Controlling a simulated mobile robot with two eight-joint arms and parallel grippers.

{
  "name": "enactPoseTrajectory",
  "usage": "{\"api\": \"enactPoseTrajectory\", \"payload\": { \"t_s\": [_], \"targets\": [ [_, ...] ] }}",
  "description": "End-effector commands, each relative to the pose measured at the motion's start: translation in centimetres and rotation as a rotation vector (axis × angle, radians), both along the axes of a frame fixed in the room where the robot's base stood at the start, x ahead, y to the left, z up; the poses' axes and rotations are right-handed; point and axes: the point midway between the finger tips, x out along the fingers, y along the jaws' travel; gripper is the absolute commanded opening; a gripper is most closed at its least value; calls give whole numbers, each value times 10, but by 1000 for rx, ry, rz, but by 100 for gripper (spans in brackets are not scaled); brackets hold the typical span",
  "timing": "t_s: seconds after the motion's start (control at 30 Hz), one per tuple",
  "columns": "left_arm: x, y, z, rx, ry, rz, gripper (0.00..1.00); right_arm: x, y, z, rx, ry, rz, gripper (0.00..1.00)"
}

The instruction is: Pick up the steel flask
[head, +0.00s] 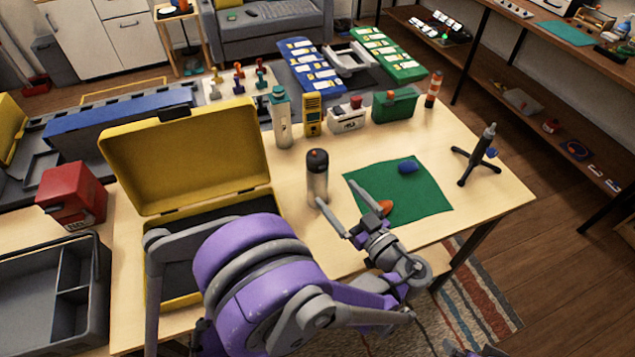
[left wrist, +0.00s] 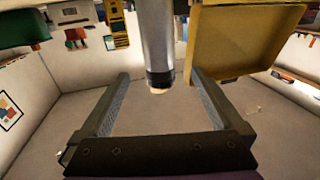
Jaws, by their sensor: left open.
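The steel flask (head: 317,178), a silver cylinder with a dark cap, stands upright on the wooden table, right of the yellow case. My left gripper (head: 338,192) is open and empty, its fingers pointing toward the flask from the front right. In the left wrist view the flask (left wrist: 158,45) hangs inverted, its dark-banded end level with the gap between the open fingertips (left wrist: 160,76). I cannot tell whether any finger touches it.
An open yellow case (head: 185,150) stands left of the flask. A green mat (head: 430,195) holds a blue item (head: 408,167) and an orange item (head: 386,207). A teal-capped bottle (head: 281,118) and a yellow meter (head: 312,115) stand behind. A small tripod (head: 478,158) is at right.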

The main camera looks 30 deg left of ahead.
Motion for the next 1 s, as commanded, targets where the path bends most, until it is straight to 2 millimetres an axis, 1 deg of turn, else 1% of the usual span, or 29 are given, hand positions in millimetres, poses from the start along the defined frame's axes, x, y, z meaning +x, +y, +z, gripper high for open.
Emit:
{"api": "enactPoseTrajectory", "payload": {
  "t_s": [0.03,0.1,0.2,0.43,0.6,0.7,0.8,1.0],
  "targets": [
    [4,9,2,1,0,4,100,1,0,3,0,-1,0,100],
    [9,20,2,0,0,5,100,1,0,4,0,-2,0,100],
    [16,33,1,0,1,4,100,2,0,6,0,-3,0,100],
    [26,48,1,-1,3,2,100,3,0,9,0,-5,0,100],
    [39,72,0,-1,3,4,100,4,0,16,0,-8,0,100],
    [44,82,0,-1,3,3,100,5,0,18,0,-9,0,100],
    [47,87,-1,-1,4,1,100,5,0,19,0,-10,0,100],
    [47,87,-1,-1,4,0,100,5,0,18,0,-9,0,100]
  ]
}}
